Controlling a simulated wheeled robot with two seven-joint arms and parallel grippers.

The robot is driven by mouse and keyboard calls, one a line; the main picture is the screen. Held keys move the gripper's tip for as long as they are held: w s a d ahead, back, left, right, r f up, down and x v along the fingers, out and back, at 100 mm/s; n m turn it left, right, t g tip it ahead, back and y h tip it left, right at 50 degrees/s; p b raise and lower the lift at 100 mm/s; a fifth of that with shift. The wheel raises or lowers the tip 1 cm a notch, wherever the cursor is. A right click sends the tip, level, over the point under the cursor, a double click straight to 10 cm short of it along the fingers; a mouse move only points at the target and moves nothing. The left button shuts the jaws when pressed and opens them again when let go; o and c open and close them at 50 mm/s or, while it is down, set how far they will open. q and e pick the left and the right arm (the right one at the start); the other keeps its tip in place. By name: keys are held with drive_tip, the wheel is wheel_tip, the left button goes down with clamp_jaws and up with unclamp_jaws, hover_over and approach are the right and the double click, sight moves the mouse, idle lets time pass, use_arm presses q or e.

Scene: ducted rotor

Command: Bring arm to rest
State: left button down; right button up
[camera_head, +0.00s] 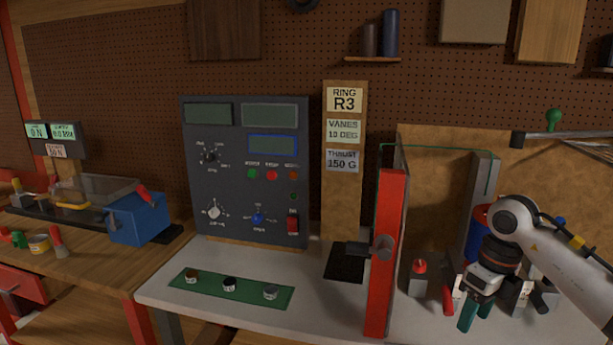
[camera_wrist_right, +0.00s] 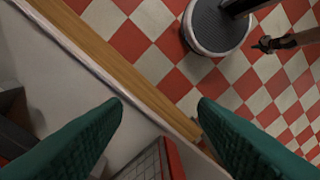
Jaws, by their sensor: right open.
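My right arm comes in from the right edge in the head view. Its gripper (camera_head: 476,314) hangs over the right part of the grey bench top, with its green fingers pointing down. In the right wrist view the two green fingers (camera_wrist_right: 160,104) are spread wide with nothing between them. Below them are the bench's wooden front edge (camera_wrist_right: 125,70) and the floor. My left gripper does not show in the head view.
A red upright post (camera_head: 386,255) stands left of my right gripper. A red-topped grey block (camera_head: 419,278) and several small items stand close to the gripper. A green mat (camera_head: 249,292) with three small knobs lies before the control panel (camera_head: 245,170). Red and white floor tiles (camera_wrist_right: 235,80) lie beyond the edge.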

drive_tip(key=w+a+f+m+t+y, duration=0.1)
drive_tip(key=w+a+f+m+y, duration=0.25)
drive_tip(key=a+f+y, duration=0.4)
drive_tip(key=w+a+f+m+t+y, duration=0.1)
drive_tip(key=w+a+f+m+y, duration=0.1)
drive_tip(key=a+f+m+y, duration=0.4)
wheel_tip(320, 180, down, 23)
drive_tip(key=s+d+m+t+h, duration=0.25)
drive_tip(key=m+t+h, duration=0.35)
drive_tip(key=m+t, duration=0.75)
drive_tip(key=s+d+f+m+g+h, duration=0.3)
drive_tip(key=s+f+m, duration=0.2)
drive_tip(key=s+f, duration=0.35)
drive_tip(key=s+d+f+m+g+h, duration=0.2)
drive_tip(key=s+f+m+g+h, duration=0.15)
drive_tip(key=s+f+m, duration=0.4)
drive_tip(key=s+f+m+g, duration=0.1)
drive_tip(key=s+f, duration=0.3)
drive_tip(key=s, duration=0.6)
drive_tip(key=s+f+m+g+h, duration=0.1)
drive_tip(key=s+f+g, duration=0.3)
drive_tip(key=s, duration=0.7)
drive_tip(key=s+a+f+m+g+h, duration=0.1)
drive_tip(key=s+f, duration=0.4)
drive_tip(key=s, duration=0.5)
drive_tip(key=shift+s+f+m+g, duration=0.25)
drive_tip(key=shift+m+g, duration=0.4)
drive_tip(key=shift+g, duration=0.35)
